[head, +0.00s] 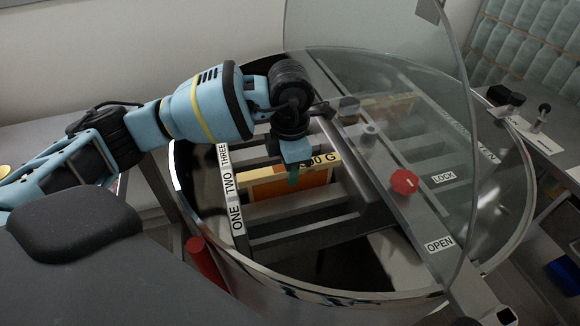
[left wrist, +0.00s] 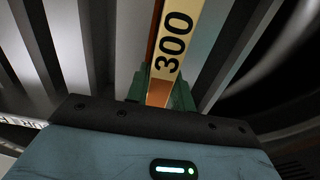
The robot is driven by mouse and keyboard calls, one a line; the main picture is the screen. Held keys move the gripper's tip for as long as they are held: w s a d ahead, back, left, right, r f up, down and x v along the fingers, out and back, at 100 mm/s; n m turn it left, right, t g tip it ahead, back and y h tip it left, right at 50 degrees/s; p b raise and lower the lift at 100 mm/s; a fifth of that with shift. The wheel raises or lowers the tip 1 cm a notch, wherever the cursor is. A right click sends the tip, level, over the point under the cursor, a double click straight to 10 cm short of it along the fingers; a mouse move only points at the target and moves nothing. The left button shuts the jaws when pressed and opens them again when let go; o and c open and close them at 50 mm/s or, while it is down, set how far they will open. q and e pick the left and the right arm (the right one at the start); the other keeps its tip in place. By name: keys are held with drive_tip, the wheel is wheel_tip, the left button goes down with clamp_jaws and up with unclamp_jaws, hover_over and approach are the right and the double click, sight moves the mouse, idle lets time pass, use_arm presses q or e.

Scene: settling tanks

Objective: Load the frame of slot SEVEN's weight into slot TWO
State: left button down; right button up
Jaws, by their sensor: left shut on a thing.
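A wooden frame with an orange-brown panel (head: 285,187) and a pale top bar sits down between metal bars inside the round tank. Its top bar ends in "0 G" in the head view, and the left wrist view shows "300" on the bar (left wrist: 175,37). My left gripper (head: 295,172) is above the tank, its green fingers shut on the top bar. Slot labels ONE, TWO (head: 229,184) and THREE run along the left side of the rack. The frame's lower part is hidden by a bar. My right gripper is not in view.
A clear lid (head: 385,35) stands raised over the tank's right side. A red knob (head: 404,181) sits on the cross bar by the LOCK and OPEN labels. Another frame (head: 390,105) shows dimly behind the clear panel. A red cylinder (head: 205,262) is at the tank's front left.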

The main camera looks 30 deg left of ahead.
use_arm(q)
drive_tip(key=shift+f, duration=0.1)
drive_tip(key=c, duration=1.1)
unclamp_jaws()
drive_tip(key=shift+r, duration=3.95)
drive_tip(key=shift+f, duration=0.1)
